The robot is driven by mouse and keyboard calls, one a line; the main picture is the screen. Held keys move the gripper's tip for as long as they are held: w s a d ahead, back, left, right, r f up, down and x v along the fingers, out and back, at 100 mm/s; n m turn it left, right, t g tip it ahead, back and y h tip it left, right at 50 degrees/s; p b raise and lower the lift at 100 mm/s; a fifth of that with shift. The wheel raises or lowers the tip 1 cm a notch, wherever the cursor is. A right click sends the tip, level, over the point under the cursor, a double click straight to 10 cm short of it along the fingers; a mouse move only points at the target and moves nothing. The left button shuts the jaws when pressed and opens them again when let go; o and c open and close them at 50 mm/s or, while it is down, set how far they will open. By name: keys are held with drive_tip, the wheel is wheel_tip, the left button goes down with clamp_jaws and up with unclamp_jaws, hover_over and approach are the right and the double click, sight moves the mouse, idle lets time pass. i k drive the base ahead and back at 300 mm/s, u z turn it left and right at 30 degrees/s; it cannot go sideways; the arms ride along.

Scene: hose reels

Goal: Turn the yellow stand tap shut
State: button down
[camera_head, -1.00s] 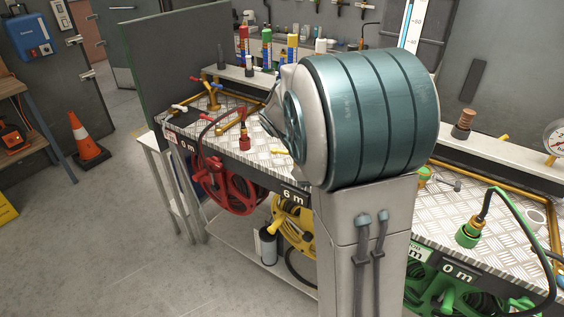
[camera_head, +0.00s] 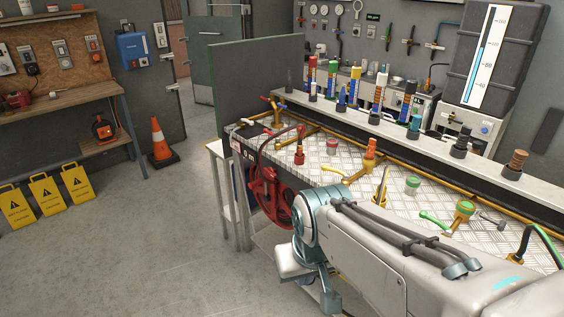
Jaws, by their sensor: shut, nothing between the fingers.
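The yellow stand tap appears to be the brass post with an orange-red top (camera_head: 370,150) on the metal-plate bench. A yellow lever-like piece (camera_head: 333,170) reaches left from near its foot; I cannot tell how far the tap is turned. A yellow hose end (camera_head: 382,185) stands just in front of it, partly cut off by my arm. My arm crosses the lower right and bends down in front of the bench. My gripper fingers do not show. The yellow hose reel is hidden behind my arm.
The red hose reel (camera_head: 268,195) hangs at the bench front. A red hose fitting (camera_head: 299,153) stands on the bench (camera_head: 318,150). A green lever (camera_head: 434,220) lies right of the yellow hose end. An orange cone (camera_head: 160,142) stands on the open floor at left.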

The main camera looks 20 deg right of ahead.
sight(324, 167)
drive_tip(key=u, duration=0.65)
drive_tip(key=i, duration=0.6)
drive_tip(key=z, duration=2.15)
